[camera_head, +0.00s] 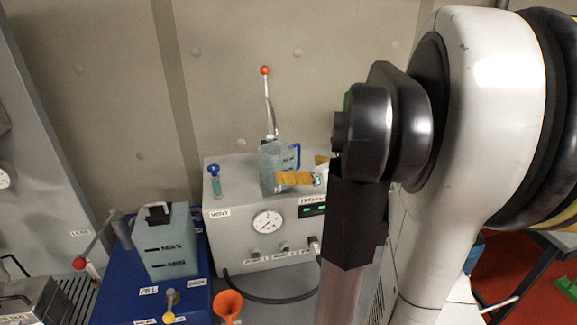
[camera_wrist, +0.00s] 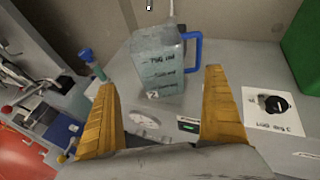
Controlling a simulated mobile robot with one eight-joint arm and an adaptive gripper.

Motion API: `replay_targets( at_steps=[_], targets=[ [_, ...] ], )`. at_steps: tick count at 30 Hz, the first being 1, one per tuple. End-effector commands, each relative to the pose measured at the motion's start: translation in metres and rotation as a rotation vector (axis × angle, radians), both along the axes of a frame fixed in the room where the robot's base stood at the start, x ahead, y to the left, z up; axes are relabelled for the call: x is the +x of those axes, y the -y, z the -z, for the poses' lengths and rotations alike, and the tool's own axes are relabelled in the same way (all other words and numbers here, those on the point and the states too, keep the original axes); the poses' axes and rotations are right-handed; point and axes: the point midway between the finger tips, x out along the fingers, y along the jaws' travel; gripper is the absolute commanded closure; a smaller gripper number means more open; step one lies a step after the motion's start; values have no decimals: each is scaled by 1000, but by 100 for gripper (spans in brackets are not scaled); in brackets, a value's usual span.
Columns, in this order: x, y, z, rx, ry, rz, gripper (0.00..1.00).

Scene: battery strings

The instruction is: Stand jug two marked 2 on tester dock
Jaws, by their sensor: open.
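A grey-blue translucent jug (camera_head: 272,168) with a blue handle stands upright on top of the grey cabinet (camera_head: 236,220). It also shows in the wrist view (camera_wrist: 158,62), with dark level marks and a small white tag low on its face. In the wrist view the jug appears between and beyond the fingertips, handle to the right. In the head view a finger of my gripper (camera_head: 308,172) overlaps the jug's lower front; contact is unclear. I cannot tell which surface is the tester dock.
A larger MAX/MIN container (camera_head: 165,245) with a black cap stands on a blue unit (camera_head: 115,290) at left. A blue-topped vent fitting (camera_head: 215,180) stands left of the jug. A white card with a black round part (camera_wrist: 272,106) and a green box (camera_wrist: 302,45) are at right.

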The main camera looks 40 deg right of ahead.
Motion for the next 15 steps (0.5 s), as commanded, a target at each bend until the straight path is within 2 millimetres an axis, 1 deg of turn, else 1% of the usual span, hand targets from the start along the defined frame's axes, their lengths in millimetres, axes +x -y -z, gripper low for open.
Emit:
replay_targets(
  at_steps=[1,4,8,11,13,14,15],
  targets=[
    [-8,0,-4,0,-1,2,0],
    [-17,-2,-8,-1,-1,2,0],
    [-22,-3,-9,0,-1,0,0],
    [-22,-7,-9,-13,-7,-11,0],
    [-16,-22,-8,-72,-37,-62,0],
    [-13,-33,-8,-120,-60,-101,0],
    [-8,-53,-6,-206,-99,-174,0]
  ],
)
